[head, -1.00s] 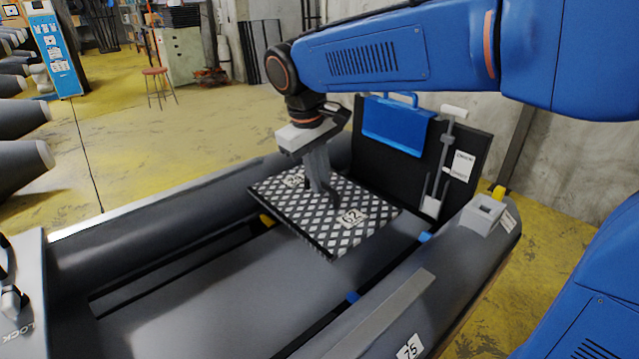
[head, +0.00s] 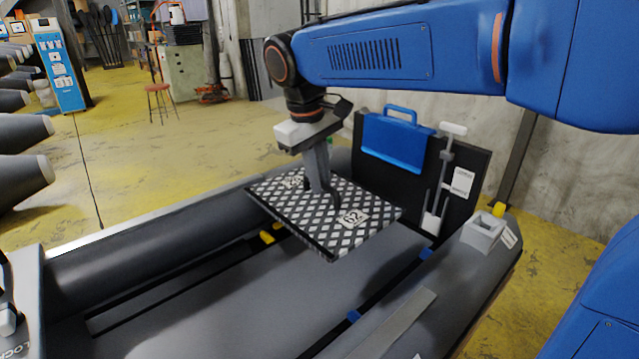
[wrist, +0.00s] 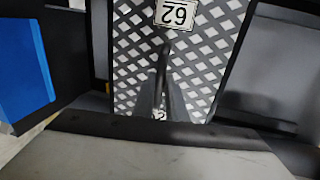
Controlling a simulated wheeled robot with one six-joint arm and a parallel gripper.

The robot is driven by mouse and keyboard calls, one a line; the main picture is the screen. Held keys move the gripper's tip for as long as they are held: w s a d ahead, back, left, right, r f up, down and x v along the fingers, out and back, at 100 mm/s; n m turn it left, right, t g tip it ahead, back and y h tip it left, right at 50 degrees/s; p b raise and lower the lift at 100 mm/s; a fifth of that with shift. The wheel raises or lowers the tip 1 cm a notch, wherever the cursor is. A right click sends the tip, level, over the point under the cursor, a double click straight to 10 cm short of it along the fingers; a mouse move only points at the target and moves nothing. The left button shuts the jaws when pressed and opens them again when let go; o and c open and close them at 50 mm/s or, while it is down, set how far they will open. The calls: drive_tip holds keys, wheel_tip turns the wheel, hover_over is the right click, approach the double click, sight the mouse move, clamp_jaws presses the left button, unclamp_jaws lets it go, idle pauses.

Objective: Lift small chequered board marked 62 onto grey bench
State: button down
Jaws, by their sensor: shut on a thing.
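The small chequered board (head: 300,215) marked 62 is black with white diamonds and bears a 62 label and a second, partly hidden label. My gripper (head: 328,200) is shut on the board from above, near its middle. The board hangs about level over the boat floor, apart from it as far as I can tell. In the wrist view the board (wrist: 205,70) fills the middle, with its 62 label upside down at the top and my gripper (wrist: 162,100) in front of it. I cannot make out the grey bench with certainty.
The grey inflatable boat (head: 150,225) surrounds the board with its side tubes. A black transom (head: 470,205) with a blue case (head: 395,140) and a white-handled pump (head: 440,180) stands behind. A grey block (head: 484,232) sits on the right tube.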

drive_tip(key=shift+r, duration=1.2)
drive_tip(key=shift+s+d, duration=0.1)
